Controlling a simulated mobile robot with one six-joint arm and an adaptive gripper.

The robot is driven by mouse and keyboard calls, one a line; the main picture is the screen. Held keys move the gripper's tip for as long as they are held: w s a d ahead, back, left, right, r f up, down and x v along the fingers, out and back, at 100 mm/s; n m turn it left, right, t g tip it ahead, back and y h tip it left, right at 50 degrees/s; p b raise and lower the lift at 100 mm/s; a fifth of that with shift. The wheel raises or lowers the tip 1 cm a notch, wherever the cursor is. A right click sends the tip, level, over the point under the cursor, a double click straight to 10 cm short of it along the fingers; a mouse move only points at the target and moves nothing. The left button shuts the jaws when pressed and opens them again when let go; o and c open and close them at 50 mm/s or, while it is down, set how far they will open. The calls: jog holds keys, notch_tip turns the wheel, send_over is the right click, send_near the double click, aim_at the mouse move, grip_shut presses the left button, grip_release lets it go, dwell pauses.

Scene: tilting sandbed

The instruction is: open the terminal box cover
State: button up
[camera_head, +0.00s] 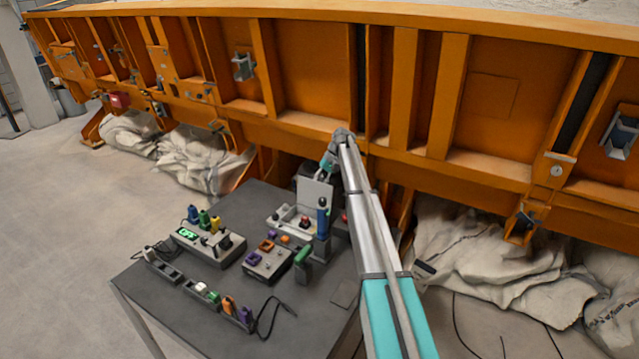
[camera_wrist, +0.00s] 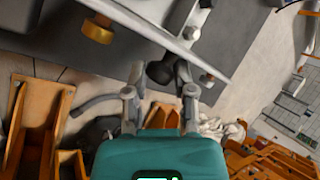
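The terminal box (camera_head: 289,222) stands at the back of the dark table in the head view. A light grey panel that looks like its cover (camera_head: 314,193) stands steeply raised at the back of the box, with red and black parts showing in front of it. My gripper (camera_head: 331,161) is at the panel's top edge. In the wrist view a grey plate (camera_wrist: 150,27), perhaps the cover, crosses the top. My gripper's two fingers (camera_wrist: 159,75) show apart, with a dark round knob (camera_wrist: 160,72) between their tips. I cannot tell whether they clasp it.
The orange sandbed frame (camera_head: 487,95) rises close behind my gripper. A blue-topped post (camera_head: 322,217) stands right of the box. A control box (camera_head: 208,244), a smaller box (camera_head: 268,263) and a socket strip (camera_head: 212,299) lie on the table. Pale sacks (camera_head: 490,250) lie right.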

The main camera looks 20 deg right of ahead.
jog(key=o, duration=0.4)
jog(key=shift+s+d, duration=0.1)
jog(key=shift+s, duration=0.1)
jog(key=shift+o, duration=0.4)
jog(key=shift+w, duration=0.1)
jog(key=shift+a+r, duration=0.1)
jog(key=shift+a, duration=0.1)
